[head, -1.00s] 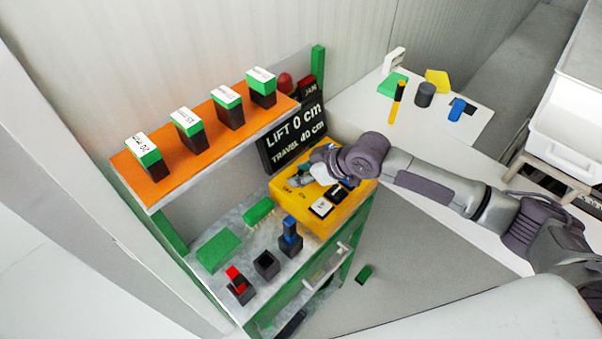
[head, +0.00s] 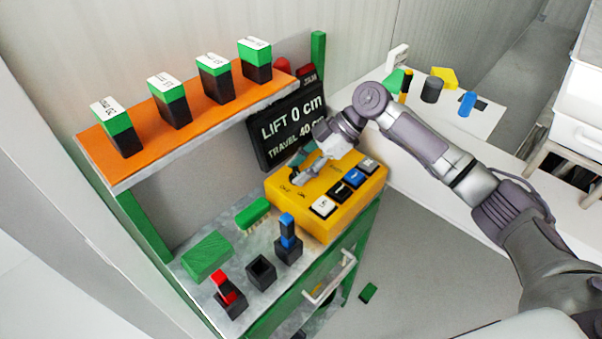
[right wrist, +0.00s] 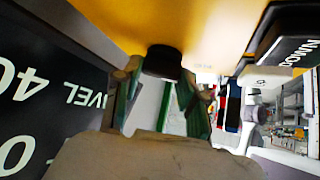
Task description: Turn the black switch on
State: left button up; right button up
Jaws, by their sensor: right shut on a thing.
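The yellow control box (head: 345,205) stands on the right end of the bench's metal top. It bears "OFF" and "ON" marks and several push buttons. My right gripper (head: 298,176) is over the box's left part, with its fingers down by these marks. In the right wrist view, the black switch (right wrist: 163,62) sticks out of the yellow face between the two green-lined fingers of the right gripper (right wrist: 160,88), which is shut on it. In the head view the fingers hide the switch, and I cannot tell which way it is turned. My left gripper is not in view.
A black display (head: 285,125) reading "LIFT 0 cm" stands close behind the gripper. An orange shelf (head: 145,155) with several green-topped black blocks is at left. A white table (head: 470,115) is behind.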

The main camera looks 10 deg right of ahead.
jog(key=shift+n, duration=0.3)
jog(key=shift+f, duration=0.1)
jog(key=o, duration=1.1)
jog(key=shift+o, duration=0.2)
jog(key=v, duration=1.2)
jog(key=shift+w, duration=0.15)
